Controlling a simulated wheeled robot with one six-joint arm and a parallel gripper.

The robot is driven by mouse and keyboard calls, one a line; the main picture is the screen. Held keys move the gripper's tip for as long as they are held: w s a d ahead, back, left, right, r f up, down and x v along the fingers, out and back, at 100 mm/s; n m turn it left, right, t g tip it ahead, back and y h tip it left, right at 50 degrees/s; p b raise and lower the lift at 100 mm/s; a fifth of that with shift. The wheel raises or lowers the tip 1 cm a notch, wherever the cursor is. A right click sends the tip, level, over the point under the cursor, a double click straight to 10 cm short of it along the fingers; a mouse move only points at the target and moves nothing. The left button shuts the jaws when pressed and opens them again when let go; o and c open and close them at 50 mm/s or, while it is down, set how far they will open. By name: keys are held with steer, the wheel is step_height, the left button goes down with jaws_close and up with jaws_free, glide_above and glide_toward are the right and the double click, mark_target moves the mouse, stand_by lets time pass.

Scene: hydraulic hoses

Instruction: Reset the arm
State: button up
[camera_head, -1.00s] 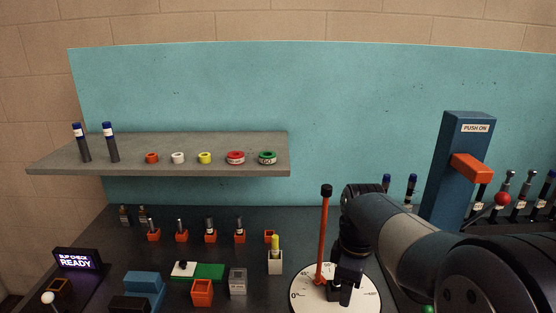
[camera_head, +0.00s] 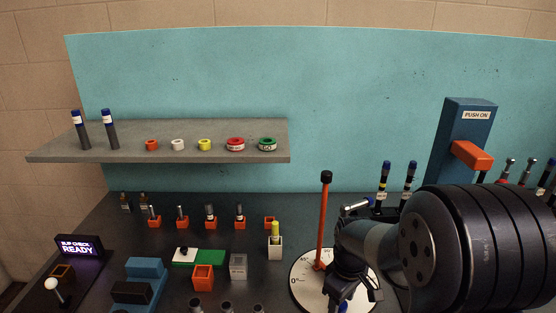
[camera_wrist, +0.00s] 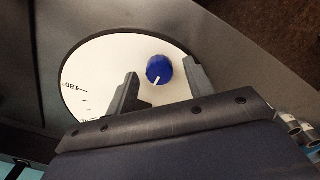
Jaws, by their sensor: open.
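My gripper (camera_head: 346,290) is low over the right part of a round white dial (camera_head: 300,291) with degree marks, in the head view. In the wrist view my two dark fingers (camera_wrist: 161,72) are apart. A blue round knob (camera_wrist: 159,68) with a white pointer line shows between and beyond the fingertips, over the white dial (camera_wrist: 100,60). I cannot tell whether the fingers touch it. My arm reaches in from the right and hides part of the dial and bench.
An orange rod (camera_head: 324,220) with a black top stands upright close left of my gripper. A blue "PUSH ON" post (camera_head: 463,135) with an orange arm (camera_head: 471,155) stands behind my arm. A grey shelf (camera_head: 100,150) with rings is at left. Holders and fittings crowd the bench.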

steer(key=m, duration=1.3)
steer(key=shift+d, duration=0.1)
steer(key=shift+r+m, duration=0.2)
steer(key=shift+m, duration=0.2)
steer(key=shift+r, duration=0.85)
